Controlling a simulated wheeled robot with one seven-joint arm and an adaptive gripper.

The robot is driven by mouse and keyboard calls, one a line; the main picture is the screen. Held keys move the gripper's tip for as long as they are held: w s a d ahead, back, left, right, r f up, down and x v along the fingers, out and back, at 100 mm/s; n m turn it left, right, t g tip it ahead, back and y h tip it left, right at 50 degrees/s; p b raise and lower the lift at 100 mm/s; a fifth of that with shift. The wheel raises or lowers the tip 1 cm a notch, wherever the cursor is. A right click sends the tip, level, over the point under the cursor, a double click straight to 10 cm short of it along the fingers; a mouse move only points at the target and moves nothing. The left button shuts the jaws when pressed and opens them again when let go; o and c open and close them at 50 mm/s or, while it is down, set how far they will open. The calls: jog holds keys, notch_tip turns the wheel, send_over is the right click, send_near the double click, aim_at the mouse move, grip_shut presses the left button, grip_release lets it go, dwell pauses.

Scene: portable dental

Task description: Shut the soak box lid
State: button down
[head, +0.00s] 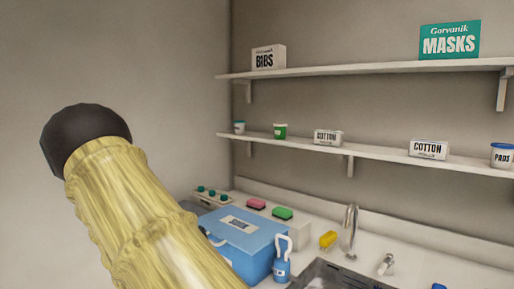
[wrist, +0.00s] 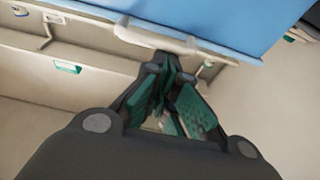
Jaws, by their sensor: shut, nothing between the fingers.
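A blue box (head: 233,240) with a white label on its top stands on the counter in the head view. Its blue top looks flat and down, or nearly so; I cannot make out a gap at its edge. My arm hides its left front part. In the wrist view my gripper (wrist: 165,75) is shut and empty, with its green-padded fingers together. A blue panel (wrist: 225,22) with a pale bar-like handle (wrist: 150,37) lies just beyond the fingertips. I cannot tell whether this panel is the same box, or whether the fingers touch the handle.
A blue pump bottle (head: 281,268) stands beside the box's right front. The sink (head: 335,277) and tap (head: 350,228) are to the right. A pale drawer front (wrist: 65,75) shows in the wrist view.

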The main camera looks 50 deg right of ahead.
jog(key=shift+s+a+f, duration=0.1)
jog(key=shift+f, duration=0.35)
notch_tip(320, 180, up, 5)
jog(key=p, duration=0.3)
jog(key=f+b+v, duration=0.2)
jog(key=v, duration=0.8)
jog(key=shift+b, duration=0.35)
